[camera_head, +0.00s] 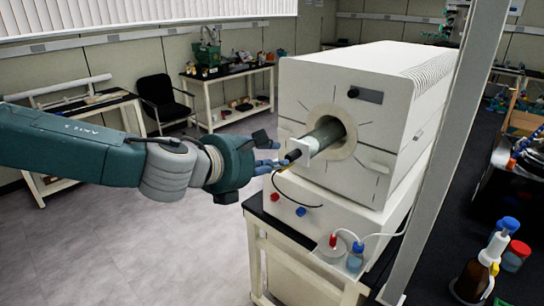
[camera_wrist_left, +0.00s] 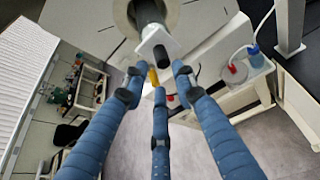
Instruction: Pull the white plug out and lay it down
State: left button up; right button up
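The white plug (camera_head: 304,148) is a small white block at the near end of the dark tube (camera_head: 326,132), which sticks out of the round opening of the big white machine. A dark, yellow-tipped piece (camera_head: 290,157) juts from the plug. In the left wrist view the plug's white face (camera_wrist_left: 158,44) lies just beyond the fingertips. My left gripper (camera_head: 272,155) has three blue fingers, spread apart in the left wrist view (camera_wrist_left: 158,82). The yellow piece (camera_wrist_left: 153,76) shows between the fingertips; I cannot tell whether they touch it. My right gripper is not in view.
The white machine (camera_head: 370,100) stands on a bench (camera_head: 256,212). A small bottle (camera_head: 354,258) and a red-capped flask (camera_head: 333,248) stand at its front corner, joined by tubing. A grey post (camera_head: 445,170) rises at the right. A brown bottle (camera_head: 472,282) is at the lower right.

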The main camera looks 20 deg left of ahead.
aim_at(288, 157)
pick_arm(q)
jog(key=b+x, duration=0.3)
jog(key=x, duration=0.3)
jog(key=shift+w+d+f, duration=0.2)
jog(key=shift+f, duration=0.05)
jog(key=shift+w+d, duration=0.1)
jog(key=shift+w, duration=0.3)
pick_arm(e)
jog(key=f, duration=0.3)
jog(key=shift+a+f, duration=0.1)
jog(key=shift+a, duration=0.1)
pick_arm(q)
grip_shut()
